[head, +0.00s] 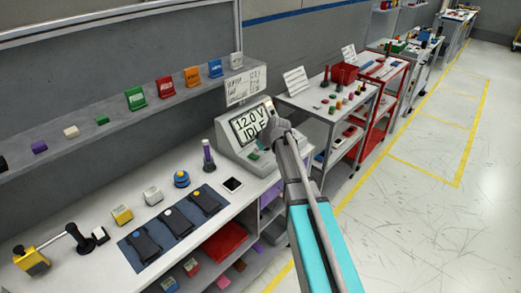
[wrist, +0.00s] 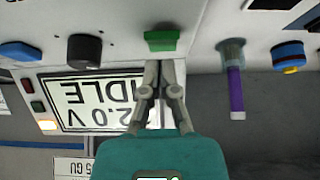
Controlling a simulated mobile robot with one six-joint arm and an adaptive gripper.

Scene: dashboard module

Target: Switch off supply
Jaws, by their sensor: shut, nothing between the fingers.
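The supply is a light grey console (head: 226,142) at the far right end of the bench. Its screen (head: 249,122) reads 12.0 V IDLE; the wrist view shows this screen (wrist: 92,101) upside down. A green button (wrist: 162,40) sits on the console, with a black knob (wrist: 85,51) and a blue control (wrist: 20,51) beside it. The green button also shows in the head view (head: 254,155). My gripper (wrist: 160,66) is shut and empty, its tips close to the green button. I cannot tell whether they touch it. In the head view my gripper (head: 268,136) partly covers the console.
A purple-topped tube (wrist: 236,95) and a blue-and-yellow button (wrist: 289,56) stand near the console. Small red and green lamps and a lit orange one (wrist: 47,125) flank the screen. A dark mat (head: 133,250) with black devices lies on the bench.

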